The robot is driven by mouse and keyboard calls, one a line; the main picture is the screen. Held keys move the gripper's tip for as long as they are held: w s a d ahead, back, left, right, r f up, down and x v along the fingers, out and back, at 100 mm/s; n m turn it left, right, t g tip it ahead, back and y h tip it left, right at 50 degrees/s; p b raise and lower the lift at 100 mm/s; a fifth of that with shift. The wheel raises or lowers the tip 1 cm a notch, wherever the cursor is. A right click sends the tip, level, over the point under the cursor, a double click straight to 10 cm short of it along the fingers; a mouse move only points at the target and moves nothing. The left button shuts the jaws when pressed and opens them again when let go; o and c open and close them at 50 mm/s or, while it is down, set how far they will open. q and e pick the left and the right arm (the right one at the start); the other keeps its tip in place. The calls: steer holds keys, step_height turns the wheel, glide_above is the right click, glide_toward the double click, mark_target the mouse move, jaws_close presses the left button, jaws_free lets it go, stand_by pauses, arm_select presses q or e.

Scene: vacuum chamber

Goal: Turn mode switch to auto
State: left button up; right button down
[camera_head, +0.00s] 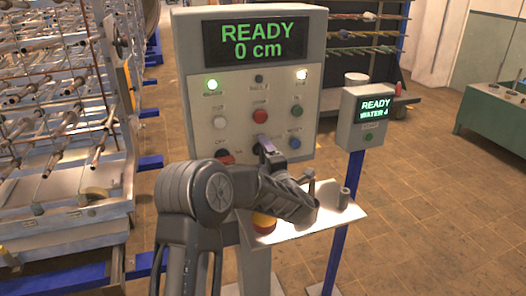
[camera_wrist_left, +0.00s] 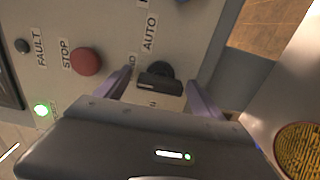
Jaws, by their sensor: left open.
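The mode switch (camera_wrist_left: 160,84) is a black rotary knob with a bar handle on the grey control panel (camera_head: 200,110). In the left wrist view its handle lies roughly crosswise, with the AUTO label (camera_wrist_left: 149,34) just above it. A second label beside it is partly hidden by a finger. My left gripper (camera_wrist_left: 158,78) is open, with one purple finger on each side of the knob. I cannot tell whether the fingers touch it. In the head view the left gripper (camera_head: 266,147) is at the panel's lower middle and hides most of the switch. My right gripper is not in view.
A red stop button (camera_wrist_left: 86,61) is close to the left finger in the wrist view. A blue button (camera_head: 295,143) is right of the gripper. A small READY box (camera_head: 362,135) stands to the right.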

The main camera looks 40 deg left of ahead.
arm_select(q)
steer(key=shift+w+a, duration=0.2)
steer(key=shift+a, duration=0.1)
steer(key=c, duration=1.4)
